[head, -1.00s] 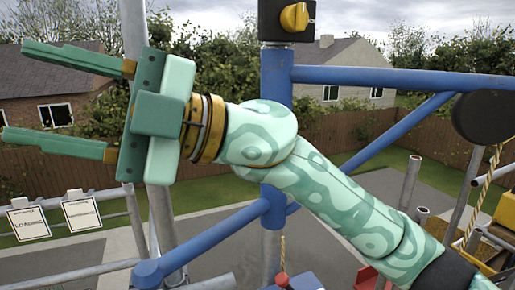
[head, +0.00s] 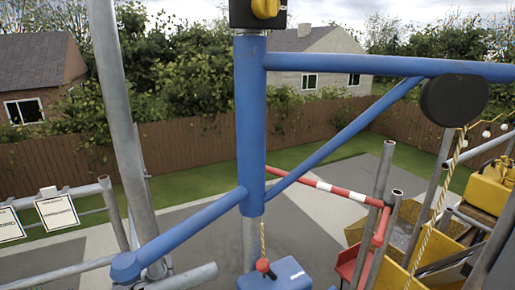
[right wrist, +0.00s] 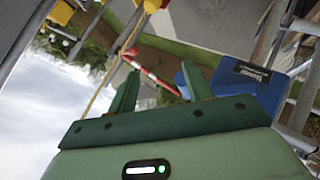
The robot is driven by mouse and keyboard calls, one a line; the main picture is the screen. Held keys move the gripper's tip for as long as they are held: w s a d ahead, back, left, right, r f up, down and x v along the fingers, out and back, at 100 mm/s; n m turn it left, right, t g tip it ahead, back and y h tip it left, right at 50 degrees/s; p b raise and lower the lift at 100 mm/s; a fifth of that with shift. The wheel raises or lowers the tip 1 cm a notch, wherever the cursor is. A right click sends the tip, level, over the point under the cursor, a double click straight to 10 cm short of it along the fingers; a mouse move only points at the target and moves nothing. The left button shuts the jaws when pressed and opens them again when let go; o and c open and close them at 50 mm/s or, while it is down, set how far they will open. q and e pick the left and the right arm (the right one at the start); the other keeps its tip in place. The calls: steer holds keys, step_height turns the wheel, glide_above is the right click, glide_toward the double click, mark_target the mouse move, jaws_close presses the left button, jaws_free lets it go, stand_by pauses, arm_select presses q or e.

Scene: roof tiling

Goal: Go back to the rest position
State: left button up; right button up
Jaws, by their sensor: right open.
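My right gripper (right wrist: 160,68) shows in the right wrist view, its two green fingers apart with nothing between them. It is not in the head view. My left gripper is in neither current view. The wrist picture is strongly tilted, with sky at its left and ground at the top.
A blue post-and-arm frame (head: 251,130) stands close in front, with a blue box (head: 275,272) below. Grey scaffold tubes (head: 125,120) stand at left. At right are a black disc (head: 454,100), a red-and-white rail (head: 335,188) and a yellow container (head: 440,235).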

steer(key=s+d+f+n+g+h, duration=0.1)
steer(key=s+d+f+g, duration=0.25)
steer(key=s, duration=0.35)
steer(key=s+a+f+g+y+b, duration=0.1)
steer(key=s+a+f+b, duration=0.1)
steer(key=f, duration=1)
steer(key=s+a+f+g+y+b, duration=0.1)
steer(key=s+f+b, duration=0.1)
steer(key=f, duration=0.9)
steer(key=s+a+f+g+y+b, duration=0.1)
steer(key=s+a+f+b, duration=0.1)
steer(key=f, duration=1)
steer(key=s+f+m+g+y+b, duration=0.1)
steer(key=s+f+m+g+b, duration=0.1)
steer(key=s+f, duration=1.5)
steer(key=shift+s+d+f+m+y+b, duration=0.35)
steer(key=shift+s+m+b, duration=0.45)
steer(key=shift+b, duration=0.45)
steer(key=shift+g, duration=0.35)
